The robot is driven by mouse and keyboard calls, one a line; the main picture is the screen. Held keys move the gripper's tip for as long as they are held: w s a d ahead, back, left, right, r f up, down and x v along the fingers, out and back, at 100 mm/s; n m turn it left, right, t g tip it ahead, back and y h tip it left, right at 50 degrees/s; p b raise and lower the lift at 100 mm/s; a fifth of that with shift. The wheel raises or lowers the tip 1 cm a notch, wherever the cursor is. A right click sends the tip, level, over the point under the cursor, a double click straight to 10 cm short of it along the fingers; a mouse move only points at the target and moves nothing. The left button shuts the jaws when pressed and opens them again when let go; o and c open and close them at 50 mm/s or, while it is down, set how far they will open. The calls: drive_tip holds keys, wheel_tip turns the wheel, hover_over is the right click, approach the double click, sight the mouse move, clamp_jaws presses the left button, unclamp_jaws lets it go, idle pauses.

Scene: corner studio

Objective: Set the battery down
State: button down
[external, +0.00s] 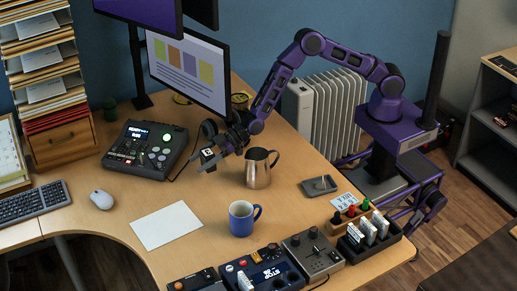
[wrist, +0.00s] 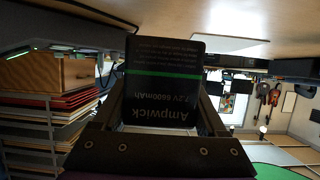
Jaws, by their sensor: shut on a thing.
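My gripper (external: 215,152) is shut on the battery and holds it above the desk, between the grey control box and the steel pitcher. The battery (wrist: 160,95) is a black block with a green stripe and "Ampwick" lettering, upside down in the wrist view, between my two fingers. In the external view the battery (external: 208,159) is small and dark with a pale mark. It appears clear of the desk top (external: 110,225), though its exact height is hard to tell.
A steel pitcher (external: 258,168) stands close right of my gripper, a control box (external: 146,149) to its left, a monitor (external: 190,72) behind. A blue mug (external: 241,218) and white sheet (external: 166,226) lie nearer the front. Bare desk shows between control box and sheet.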

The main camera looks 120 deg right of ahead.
drive_tip(key=shift+f, duration=2.15)
drive_tip(key=shift+f+b, duration=0.2)
drive_tip(key=shift+b, duration=0.2)
unclamp_jaws()
drive_tip(key=shift+r, duration=0.1)
drive_tip(key=shift+s+r+p, duration=0.1)
drive_tip(key=shift+r+p, duration=0.1)
drive_tip(key=shift+p, duration=0.15)
drive_tip(key=v, duration=1.1)
drive_tip(key=shift+s+p, duration=0.4)
